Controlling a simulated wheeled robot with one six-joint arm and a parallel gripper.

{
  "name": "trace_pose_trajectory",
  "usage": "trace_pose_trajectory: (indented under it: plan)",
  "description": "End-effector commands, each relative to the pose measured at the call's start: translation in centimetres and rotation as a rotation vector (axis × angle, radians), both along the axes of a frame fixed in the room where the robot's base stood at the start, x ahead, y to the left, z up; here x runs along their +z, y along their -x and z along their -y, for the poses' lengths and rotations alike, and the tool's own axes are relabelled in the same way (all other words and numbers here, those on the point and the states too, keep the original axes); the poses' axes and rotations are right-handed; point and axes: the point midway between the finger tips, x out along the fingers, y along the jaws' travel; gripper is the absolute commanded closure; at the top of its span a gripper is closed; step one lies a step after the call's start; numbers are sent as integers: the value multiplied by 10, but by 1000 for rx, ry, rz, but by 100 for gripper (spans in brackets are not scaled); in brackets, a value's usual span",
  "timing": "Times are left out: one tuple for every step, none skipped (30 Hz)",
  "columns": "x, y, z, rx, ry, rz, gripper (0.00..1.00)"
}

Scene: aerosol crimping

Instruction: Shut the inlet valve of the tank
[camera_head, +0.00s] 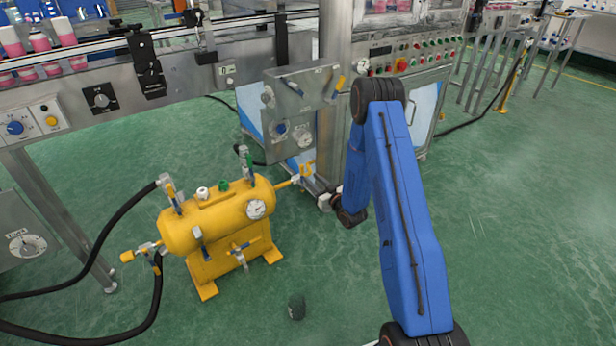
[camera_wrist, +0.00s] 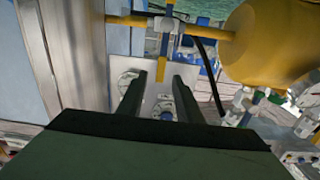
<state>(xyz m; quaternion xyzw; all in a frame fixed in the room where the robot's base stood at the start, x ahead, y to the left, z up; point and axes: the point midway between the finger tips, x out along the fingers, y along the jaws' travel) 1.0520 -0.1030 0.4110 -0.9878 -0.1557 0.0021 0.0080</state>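The yellow tank (camera_head: 215,218) stands on the floor with several valves and a round gauge (camera_head: 256,209). In the wrist view the tank (camera_wrist: 265,40) is at the upper right. A yellow pipe (camera_head: 285,184) leaves its right side; on it, a valve with a yellow lever (camera_wrist: 162,62) shows in the wrist view, the lever crosswise to the pipe. My gripper (camera_wrist: 157,80) is open, and the lever's end appears between its fingertips; contact cannot be told. No label shows which valve is the inlet.
A grey control panel (camera_head: 303,105) on the machine stands behind the pipe. Black hoses (camera_head: 110,222) run from the tank's left valves (camera_head: 172,195). A small dark cylinder (camera_head: 296,307) is on the floor.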

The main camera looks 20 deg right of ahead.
Motion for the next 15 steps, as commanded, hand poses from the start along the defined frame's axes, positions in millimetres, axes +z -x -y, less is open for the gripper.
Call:
trace_pose_trajectory:
  plan:
    - [0,10,4,-2,-1,-1,68]
    - [0,16,6,-2,1,-2,68]
    - [-1,24,8,-1,0,-2,68]
    - [0,29,10,-2,-1,-1,68]
    - [0,35,12,-2,-1,-3,68]
    - [-1,42,15,-2,0,-2,68]
    - [0,48,16,-2,-1,-1,68]
    - [0,54,18,-2,0,-2,68]
    - [-1,61,21,-2,0,-2,68]
    - [-1,67,23,-3,-1,-3,68]
    - [-1,72,24,-2,-1,-3,68]
    - [0,78,26,-2,-1,-1,68]
    - [0,83,28,-2,0,-2,68]
    - [0,87,29,-2,0,-2,68]
    - [0,92,31,-2,-1,-1,68]
